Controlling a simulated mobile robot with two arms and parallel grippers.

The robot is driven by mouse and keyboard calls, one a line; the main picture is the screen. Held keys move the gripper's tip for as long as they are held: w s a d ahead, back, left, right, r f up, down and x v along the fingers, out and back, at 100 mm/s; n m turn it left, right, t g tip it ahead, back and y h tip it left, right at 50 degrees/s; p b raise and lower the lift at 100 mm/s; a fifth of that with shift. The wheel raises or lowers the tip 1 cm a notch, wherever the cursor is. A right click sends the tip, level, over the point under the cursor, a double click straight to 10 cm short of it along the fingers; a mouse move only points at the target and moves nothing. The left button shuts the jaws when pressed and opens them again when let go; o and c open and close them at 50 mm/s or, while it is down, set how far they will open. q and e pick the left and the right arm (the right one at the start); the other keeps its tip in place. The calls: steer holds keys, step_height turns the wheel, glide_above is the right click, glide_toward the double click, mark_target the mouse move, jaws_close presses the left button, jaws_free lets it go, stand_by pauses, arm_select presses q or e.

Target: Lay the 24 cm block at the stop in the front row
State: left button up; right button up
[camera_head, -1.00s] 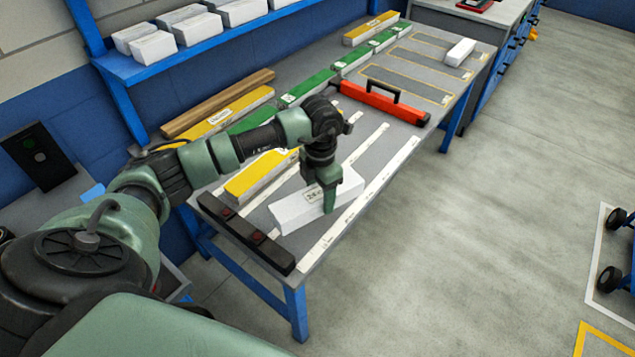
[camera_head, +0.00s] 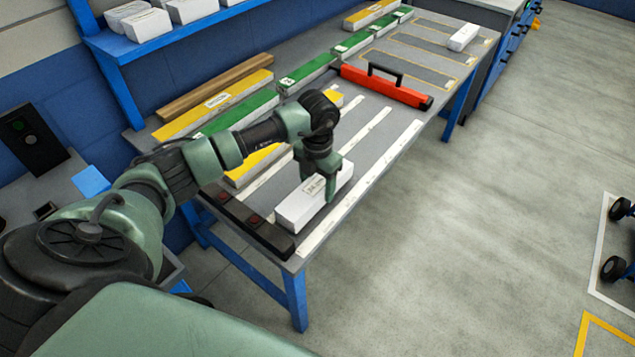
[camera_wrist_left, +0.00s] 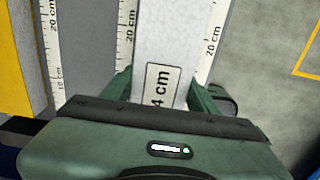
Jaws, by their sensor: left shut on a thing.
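The white block (camera_head: 290,211) lies in the front row of the bench, between two white scale strips, with its near end at or close to the dark stop bar (camera_head: 243,222); I cannot tell if they touch. Its label ends in "4 cm" in the left wrist view, where the block (camera_wrist_left: 168,35) runs away from me between the jaws. My left gripper (camera_head: 328,191) is shut on the block from above, one finger on each side. My right gripper is not in view.
A yellow block (camera_head: 255,166) lies in the row behind. A red case with a black handle (camera_head: 385,87) stands farther along the bench. Green and yellow pieces line the back. A blue shelf (camera_head: 165,33) holds white blocks. Open floor lies to the right.

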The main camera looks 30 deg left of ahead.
mark_target(317, 184)
arm_select(q)
steer(key=shift+f, duration=0.75)
steer(key=shift+f+b, duration=0.55)
steer(key=shift+b, duration=0.15)
steer(key=o, duration=1.4)
steer(key=shift+o, duration=0.2)
steer(key=shift+r, duration=0.1)
step_height(317, 184, up, 8)
steer(key=shift+f+b, duration=0.15)
steer(key=shift+b, duration=0.45)
